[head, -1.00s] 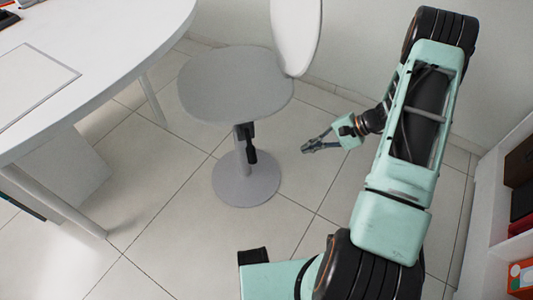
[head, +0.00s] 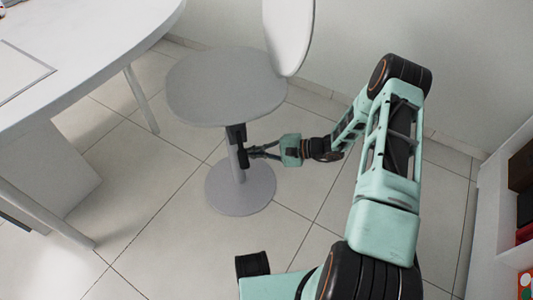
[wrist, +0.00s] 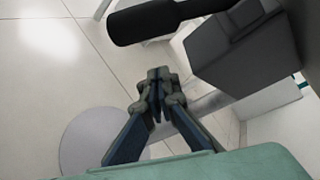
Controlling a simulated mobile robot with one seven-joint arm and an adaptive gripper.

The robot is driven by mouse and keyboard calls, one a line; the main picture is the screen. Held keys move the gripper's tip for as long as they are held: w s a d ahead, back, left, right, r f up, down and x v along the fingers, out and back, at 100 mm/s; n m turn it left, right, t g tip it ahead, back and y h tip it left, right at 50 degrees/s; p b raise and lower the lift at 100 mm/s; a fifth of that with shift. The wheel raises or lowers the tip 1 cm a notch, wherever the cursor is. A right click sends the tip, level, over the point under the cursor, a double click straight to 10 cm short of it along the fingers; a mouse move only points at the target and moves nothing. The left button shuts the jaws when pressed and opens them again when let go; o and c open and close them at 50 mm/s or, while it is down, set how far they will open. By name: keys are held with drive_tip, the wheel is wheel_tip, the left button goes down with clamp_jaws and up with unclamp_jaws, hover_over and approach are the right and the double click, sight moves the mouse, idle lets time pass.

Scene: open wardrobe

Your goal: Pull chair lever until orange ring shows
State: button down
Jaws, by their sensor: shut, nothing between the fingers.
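The grey chair (head: 228,88) has a round seat, a white backrest (head: 290,35), a post and a round base (head: 240,188). Its black lever (head: 245,156) hangs below the seat, beside the post. In the wrist view the lever's dark handle (wrist: 165,18) crosses the top, joined to a dark block (wrist: 240,50). My gripper (head: 252,152) is at the lever's right side in the head view. In the wrist view my gripper (wrist: 158,85) has its fingertips together with nothing between them, just below the handle and apart from it in the picture. No orange ring is visible.
A white table (head: 90,60) with legs stands at the left. A white shelf (head: 490,220) with dark and red items is at the right edge. The wall is behind the chair. Tiled floor (head: 150,240) is clear in front of the chair.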

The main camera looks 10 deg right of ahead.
sight(244, 162)
drive_tip(key=shift+s+r, duration=0.6)
drive_tip(key=shift+s, duration=0.25)
drive_tip(key=shift+s+r, duration=0.6)
drive_tip(key=shift+s, duration=0.2)
drive_tip(key=s+r+m+g+p, duration=0.1)
drive_tip(key=s+r+m+g+h+p, duration=0.1)
drive_tip(key=p, duration=0.1)
drive_tip(key=s+r+m+g+p, duration=0.1)
drive_tip(key=p, duration=0.1)
drive_tip(key=shift+s+d+m, duration=0.25)
drive_tip(key=shift+m, duration=0.05)
drive_tip(key=shift+s+d+r+p, duration=0.1)
drive_tip(key=shift+s+r+p, duration=0.35)
drive_tip(key=shift+r+p, duration=0.2)
drive_tip(key=shift+r, duration=0.1)
idle(0.6)
